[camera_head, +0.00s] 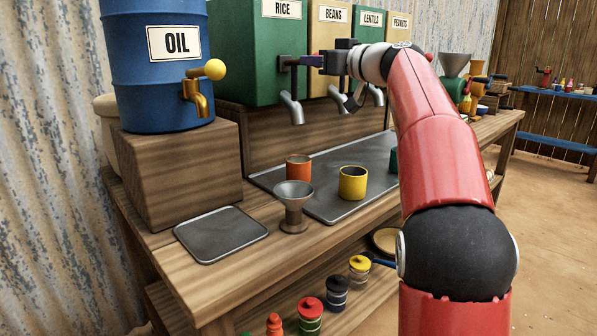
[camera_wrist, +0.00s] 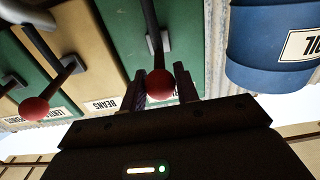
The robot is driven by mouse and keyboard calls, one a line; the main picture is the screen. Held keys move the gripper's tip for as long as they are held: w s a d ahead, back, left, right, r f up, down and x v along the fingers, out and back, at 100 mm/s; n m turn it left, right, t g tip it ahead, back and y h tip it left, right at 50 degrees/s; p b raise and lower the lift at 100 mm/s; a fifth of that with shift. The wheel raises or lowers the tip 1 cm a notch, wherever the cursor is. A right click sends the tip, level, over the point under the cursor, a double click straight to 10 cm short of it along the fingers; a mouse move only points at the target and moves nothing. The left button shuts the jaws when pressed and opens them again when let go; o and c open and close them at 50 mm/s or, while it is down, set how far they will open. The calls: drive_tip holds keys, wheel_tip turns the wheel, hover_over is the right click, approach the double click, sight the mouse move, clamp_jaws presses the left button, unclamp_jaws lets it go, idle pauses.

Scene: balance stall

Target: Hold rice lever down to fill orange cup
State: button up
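The green rice dispenser (camera_head: 258,60) stands beside the oil barrel, with its grey spout (camera_head: 291,108) pointing down. The orange cup (camera_head: 298,169) stands upright on the metal tray, below the rice spout in the head view. My gripper (camera_head: 318,60) is at the front of the rice dispenser. In the wrist view, which is upside down, the red knob of the rice lever (camera_wrist: 160,84) lies between the fingers of my gripper (camera_wrist: 162,92). The fingers are spread, with a narrow gap showing beside the knob. No rice shows, and the inside of the cup is mostly hidden.
A yellow cup (camera_head: 353,183) and a partly hidden green cup (camera_head: 393,161) share the metal tray (camera_head: 340,210). A funnel (camera_head: 293,205) stands at the tray's left edge. The oil barrel (camera_head: 160,85) is at left. The bean lever's red knob (camera_wrist: 33,109) hangs near my gripper.

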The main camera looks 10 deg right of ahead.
drive_tip(key=shift+f, duration=0.1)
drive_tip(key=f+b, duration=0.4)
drive_tip(key=shift+w+a+f, duration=0.1)
drive_tip(key=shift+w+a, duration=0.05)
drive_tip(key=shift+w, duration=0.15)
drive_tip(key=shift+r, duration=0.2)
idle(1.7)
wheel_tip(320, 180, up, 4)
drive_tip(key=p, duration=0.3)
drive_tip(key=shift+r+p, duration=0.15)
drive_tip(key=shift+p, duration=0.2)
drive_tip(key=o, duration=0.6)
drive_tip(key=shift+o, duration=0.2)
drive_tip(key=shift+f, duration=0.2)
